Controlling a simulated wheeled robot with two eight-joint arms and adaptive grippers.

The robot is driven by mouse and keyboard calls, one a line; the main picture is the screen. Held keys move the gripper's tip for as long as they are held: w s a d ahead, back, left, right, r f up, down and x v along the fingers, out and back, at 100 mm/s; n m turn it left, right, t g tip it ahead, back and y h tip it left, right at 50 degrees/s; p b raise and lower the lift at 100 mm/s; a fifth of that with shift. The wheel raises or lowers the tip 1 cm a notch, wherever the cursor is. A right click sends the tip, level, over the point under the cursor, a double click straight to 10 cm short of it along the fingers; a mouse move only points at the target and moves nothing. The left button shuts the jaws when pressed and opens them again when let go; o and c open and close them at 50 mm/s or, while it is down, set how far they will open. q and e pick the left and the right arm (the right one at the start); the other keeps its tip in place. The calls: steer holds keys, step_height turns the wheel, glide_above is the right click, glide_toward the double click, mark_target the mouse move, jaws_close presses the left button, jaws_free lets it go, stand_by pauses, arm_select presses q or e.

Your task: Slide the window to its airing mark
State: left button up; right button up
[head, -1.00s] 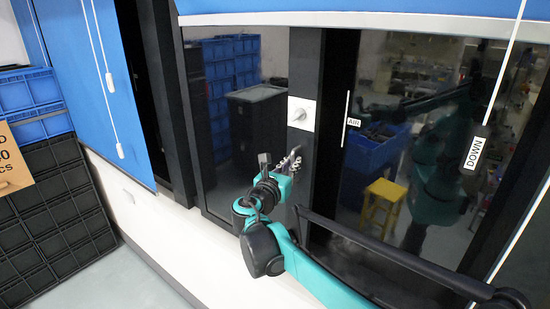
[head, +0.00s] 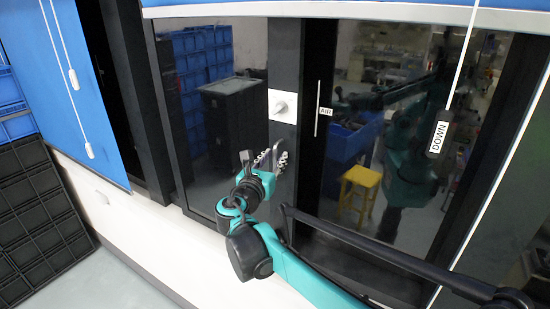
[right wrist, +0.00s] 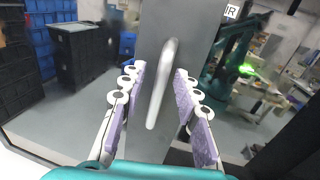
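The window's grey upright frame (head: 284,65) carries a pale handle (head: 283,105) on a white plate. The AIR label (head: 325,111) is right of the handle, beside a thin white vertical line (head: 317,108). My right gripper (head: 264,160) is in front of the frame, below the handle in the head view. In the right wrist view the gripper (right wrist: 160,72) has its purple-padded fingers apart, and the handle (right wrist: 163,80) shows between them. Whether either finger touches it I cannot tell. My left gripper is not in view.
A DOWN tag (head: 438,138) hangs on a cord in front of the glass at right. A blue blind (head: 75,85) with cords hangs at left. Black crates (head: 40,215) stand at the lower left. A yellow stool (head: 360,188) shows in the glass.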

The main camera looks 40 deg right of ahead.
steer(key=v, duration=1.1)
steer(key=shift+s, duration=0.2)
steer(key=shift+a, duration=0.1)
steer(key=s+a+f+m+g+y+b, duration=0.15)
steer(key=f+m+b, duration=0.3)
steer(key=f, duration=0.55)
steer(key=s+f+m+y+b, duration=0.3)
steer(key=f+b, duration=0.3)
steer(key=f, duration=0.5)
steer(key=s+a+f+m+g+y+b, duration=0.15)
steer(key=f+m+b, duration=0.3)
steer(key=f, duration=0.55)
steer(key=s+a+f+m+y+b, duration=0.2)
steer(key=a+f+m+y+b, duration=0.1)
steer(key=f, duration=0.5)
steer(key=s+a+f+m+y+b, duration=0.2)
steer(key=a+f+m+y+b, duration=0.1)
steer(key=a+f+m+b, duration=0.2)
steer(key=s+a+f+m+y+b, duration=0.2)
steer(key=f+b, duration=0.5)
steer(key=f, duration=0.4)
steer(key=a+m+y, duration=0.1)
steer(key=a+m, duration=0.1)
steer(key=shift+s+a+m+b, duration=0.15)
steer(key=shift+s+m+b, duration=0.15)
steer(key=shift+s+m, duration=0.1)
